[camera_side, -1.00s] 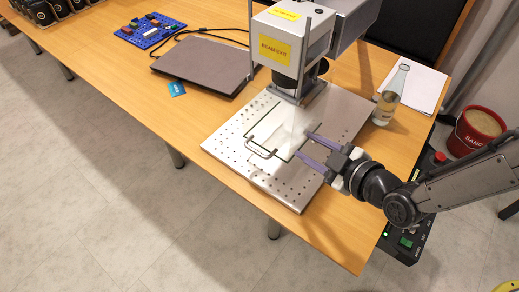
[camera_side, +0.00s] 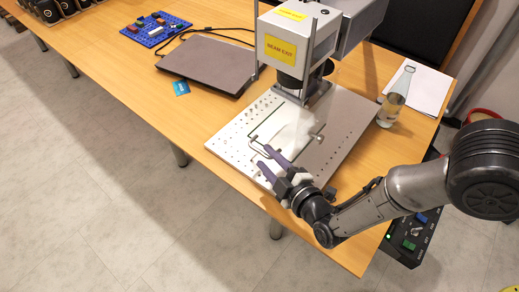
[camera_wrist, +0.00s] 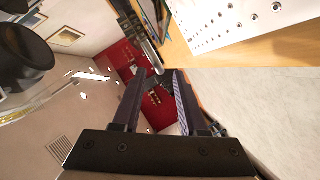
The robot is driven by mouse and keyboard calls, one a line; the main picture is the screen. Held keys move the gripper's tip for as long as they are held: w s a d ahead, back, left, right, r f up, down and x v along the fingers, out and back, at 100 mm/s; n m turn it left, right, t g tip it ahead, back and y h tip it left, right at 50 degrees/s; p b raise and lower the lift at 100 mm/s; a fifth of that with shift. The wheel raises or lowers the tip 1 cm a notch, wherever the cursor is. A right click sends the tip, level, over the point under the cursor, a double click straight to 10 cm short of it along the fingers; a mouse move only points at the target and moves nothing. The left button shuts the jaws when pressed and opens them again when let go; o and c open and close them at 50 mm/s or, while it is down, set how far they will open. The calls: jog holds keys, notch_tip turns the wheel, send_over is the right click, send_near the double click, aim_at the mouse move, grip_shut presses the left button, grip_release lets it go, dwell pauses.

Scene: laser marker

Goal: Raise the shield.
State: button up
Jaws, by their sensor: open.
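The shield (camera_side: 292,127) is a clear, hazy panel with dark edges, low over the perforated metal plate (camera_side: 228,146) under the laser head (camera_side: 290,42). Its handle, a pale bar on the near left edge, is partly hidden by my gripper. My gripper (camera_side: 269,160) is at the near side of the plate, its fingers pointing up and left, close to the handle. I cannot tell whether they touch it. In the wrist view my gripper (camera_wrist: 159,77) has its fingers apart, with no clear object held between them.
A bottle (camera_side: 395,97) of clear liquid and white paper (camera_side: 424,85) are to the right of the plate. A closed laptop (camera_side: 206,64) and a blue board (camera_side: 156,31) with small parts lie at the back left. A control box (camera_side: 408,233) is at the right. The front-left table is bare.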

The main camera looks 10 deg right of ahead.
aim_at(259, 151)
jog(key=shift+x, duration=2.15)
grip_shut()
jog(key=shift+s+f, duration=0.1)
jog(key=shift+s, duration=0.05)
